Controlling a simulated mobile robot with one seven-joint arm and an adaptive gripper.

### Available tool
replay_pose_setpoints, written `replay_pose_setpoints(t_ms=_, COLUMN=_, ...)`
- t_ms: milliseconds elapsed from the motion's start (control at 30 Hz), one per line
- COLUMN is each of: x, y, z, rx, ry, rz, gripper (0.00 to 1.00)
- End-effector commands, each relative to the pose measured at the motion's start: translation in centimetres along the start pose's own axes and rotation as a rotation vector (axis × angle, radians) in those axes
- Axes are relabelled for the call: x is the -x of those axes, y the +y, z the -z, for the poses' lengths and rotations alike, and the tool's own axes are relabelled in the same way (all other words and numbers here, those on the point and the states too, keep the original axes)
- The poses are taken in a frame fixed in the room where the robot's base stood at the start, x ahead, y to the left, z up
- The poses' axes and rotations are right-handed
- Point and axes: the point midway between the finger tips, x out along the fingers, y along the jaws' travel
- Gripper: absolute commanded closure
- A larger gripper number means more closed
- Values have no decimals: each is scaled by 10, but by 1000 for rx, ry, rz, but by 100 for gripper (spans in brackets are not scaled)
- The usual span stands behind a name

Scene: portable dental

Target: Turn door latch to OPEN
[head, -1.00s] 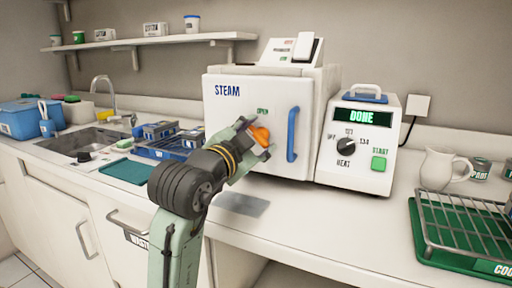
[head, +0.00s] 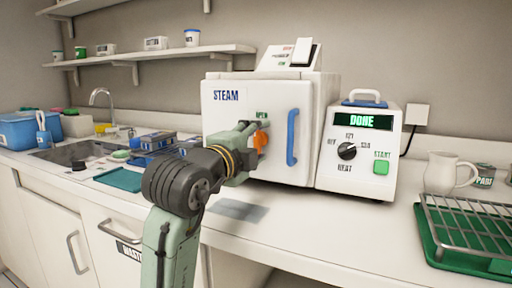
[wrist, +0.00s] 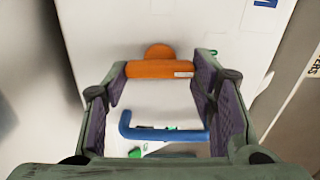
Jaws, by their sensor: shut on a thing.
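The white steam unit (head: 228,128) stands on the counter, its door closed. The orange door latch (head: 261,139) is on the door front, just under the green OPEN lettering (head: 262,114). In the head view the latch looks roughly upright, partly hidden by my gripper (head: 252,142). In the wrist view the orange latch (wrist: 160,69) spans between the fingertips of my gripper (wrist: 164,70), which is shut on it, with its round hub just beyond. The blue door handle (head: 292,136) is right of the latch; it also shows in the wrist view (wrist: 160,133).
A control box (head: 357,150) reading DONE stands right of the door. A green tray with a wire rack (head: 470,225) and a white jug (head: 450,172) are farther right. The counter's front strip is clear.

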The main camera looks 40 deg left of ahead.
Motion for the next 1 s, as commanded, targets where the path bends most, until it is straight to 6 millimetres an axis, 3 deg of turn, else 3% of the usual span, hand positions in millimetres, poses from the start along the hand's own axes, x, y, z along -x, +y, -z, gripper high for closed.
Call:
replay_pose_setpoints(t_ms=667, x=0, y=0, z=0, rx=-60, ry=0, rz=-1, gripper=76)
replay_pose_setpoints(t_ms=700, x=0, y=0, z=0, rx=-60, ry=-1, rz=-1, gripper=47)
replay_pose_setpoints(t_ms=1000, x=0, y=0, z=0, rx=-59, ry=0, rz=0, gripper=28)
